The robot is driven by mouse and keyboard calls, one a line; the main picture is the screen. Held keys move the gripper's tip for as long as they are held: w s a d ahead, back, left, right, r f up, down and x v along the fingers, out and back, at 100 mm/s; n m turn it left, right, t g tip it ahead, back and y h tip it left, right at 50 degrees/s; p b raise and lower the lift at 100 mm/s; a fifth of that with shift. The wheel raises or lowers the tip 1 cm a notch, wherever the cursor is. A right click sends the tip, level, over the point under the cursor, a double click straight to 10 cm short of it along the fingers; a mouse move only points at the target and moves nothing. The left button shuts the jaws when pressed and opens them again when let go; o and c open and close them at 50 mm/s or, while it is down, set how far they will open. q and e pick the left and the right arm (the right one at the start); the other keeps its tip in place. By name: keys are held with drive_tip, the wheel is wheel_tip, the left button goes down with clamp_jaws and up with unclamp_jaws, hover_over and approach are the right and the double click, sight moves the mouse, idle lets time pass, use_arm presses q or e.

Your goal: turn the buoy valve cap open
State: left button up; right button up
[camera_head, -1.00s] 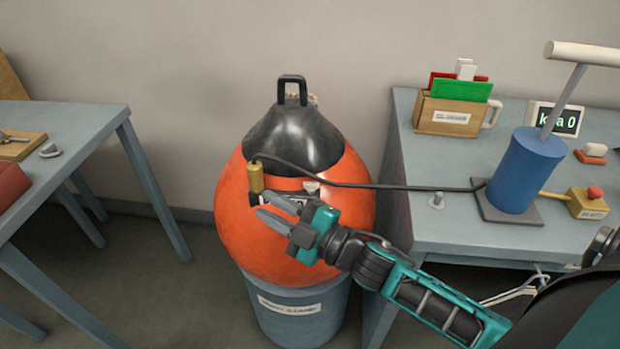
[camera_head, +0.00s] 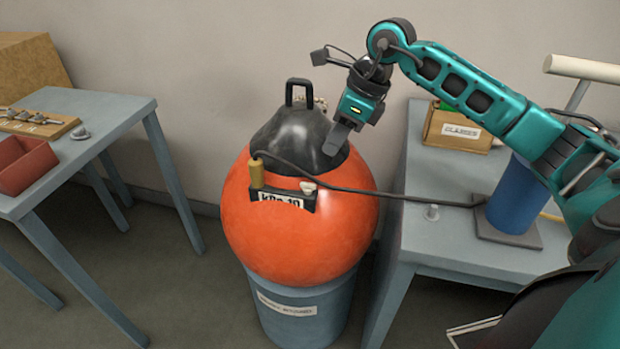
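The orange buoy (camera_head: 300,235) with a black cone top (camera_head: 290,138) and a black handle sits on a grey-blue drum. A brass fitting (camera_head: 257,174) on its front holds the end of a black hose. A small pale knob (camera_head: 308,187) sits above a dark gauge plate (camera_head: 284,201) reading about "kPa 10". A small beige part (camera_head: 320,103) shows behind the handle's right side; I cannot tell which part is the valve cap. My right gripper (camera_head: 335,141) points down beside the cone's right side, its fingers overlapping, so its opening is unclear. My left gripper is out of view.
The blue pump (camera_head: 517,195) with a white T-handle stands on the right table (camera_head: 415,240), its hose running to the buoy. A cardboard box (camera_head: 456,128) sits behind my arm. The left table (camera_head: 115,113) carries a red tray (camera_head: 32,160) and a wooden board.

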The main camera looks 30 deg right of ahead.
sight(309, 183)
drive_tip(key=x, duration=1.1)
drive_tip(key=shift+w+a+f, duration=0.1)
drive_tip(key=shift+a+f, duration=0.1)
clamp_jaws()
